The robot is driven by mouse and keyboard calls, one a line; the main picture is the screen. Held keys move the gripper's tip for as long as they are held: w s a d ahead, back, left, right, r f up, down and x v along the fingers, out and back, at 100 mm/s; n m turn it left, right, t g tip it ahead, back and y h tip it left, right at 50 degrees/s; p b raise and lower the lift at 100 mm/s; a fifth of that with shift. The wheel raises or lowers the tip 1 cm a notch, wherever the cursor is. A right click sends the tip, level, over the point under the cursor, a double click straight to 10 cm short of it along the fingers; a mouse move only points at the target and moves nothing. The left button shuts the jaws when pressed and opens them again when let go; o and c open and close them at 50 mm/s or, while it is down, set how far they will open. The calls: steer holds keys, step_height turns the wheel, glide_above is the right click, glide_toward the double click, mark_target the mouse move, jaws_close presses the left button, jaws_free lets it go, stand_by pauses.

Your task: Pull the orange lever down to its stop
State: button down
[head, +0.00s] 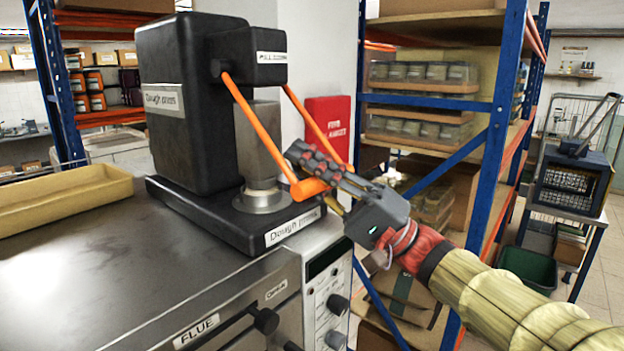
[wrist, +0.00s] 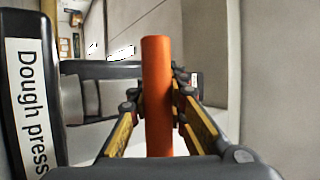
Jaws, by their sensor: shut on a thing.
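The orange lever (head: 256,127) is a U-shaped handle with two arms hinged on the head of the black dough press (head: 172,97). Its arms slope down and forward to a crossbar in front of the press. My gripper (head: 318,178) comes from the right and is shut on the crossbar. In the wrist view the orange bar (wrist: 157,95) stands between my two fingers (wrist: 158,115). Part of the bar is hidden behind the fingers in the head view. The press's label side (wrist: 27,100) shows at the left of the wrist view.
The press stands on a steel oven top (head: 130,270) with knobs on its front. A tan tray (head: 60,200) lies at the left. A blue-post shelf (head: 490,130) with boxed jars is behind my arm. A red sign (head: 328,125) is behind the lever.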

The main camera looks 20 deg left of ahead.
steer(key=shift+w+a+f+b, duration=0.3)
steer(key=shift+a+f+b, duration=0.25)
steer(key=shift+a+f, duration=0.1)
steer(key=shift+w+a+f+b, duration=0.25)
steer(key=shift+a+f+b, duration=0.25)
steer(key=shift+a+f, duration=0.1)
steer(key=shift+w+a+f+b, duration=0.3)
steer(key=shift+a+f+b, duration=0.25)
steer(key=shift+a+f, duration=0.1)
steer(key=shift+r, duration=0.35)
steer(key=c, duration=1.8)
jaws_free()
steer(key=shift+a, duration=0.1)
steer(key=shift+o, duration=0.7)
steer(key=shift+f, duration=0.1)
steer(key=s+v, duration=0.1)
steer(key=v, duration=1.1)
steer(key=shift+w, duration=0.5)
